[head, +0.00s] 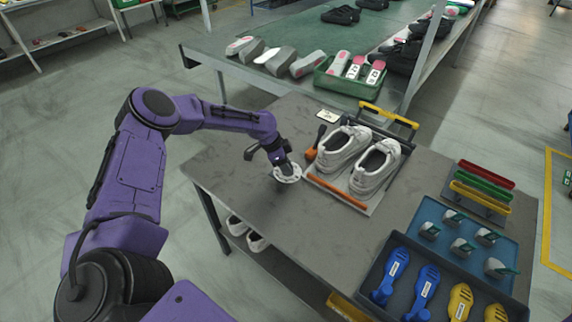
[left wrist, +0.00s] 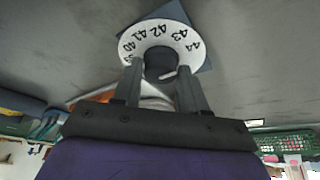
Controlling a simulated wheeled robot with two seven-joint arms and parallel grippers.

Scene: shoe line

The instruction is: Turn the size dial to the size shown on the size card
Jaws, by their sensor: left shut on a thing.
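The size dial (head: 287,174) is a white disc on the grey table, left of the white shoes. I cannot tell which number the dial is set to. My right gripper is not in view.
White shoes (head: 345,147) stand on a tray with an orange bar (head: 337,192) just right of the dial. A dark-handled tool (head: 316,140) lies beside them. Blue trays with shoe parts (head: 400,275) fill the front right. The table left of the dial is clear.

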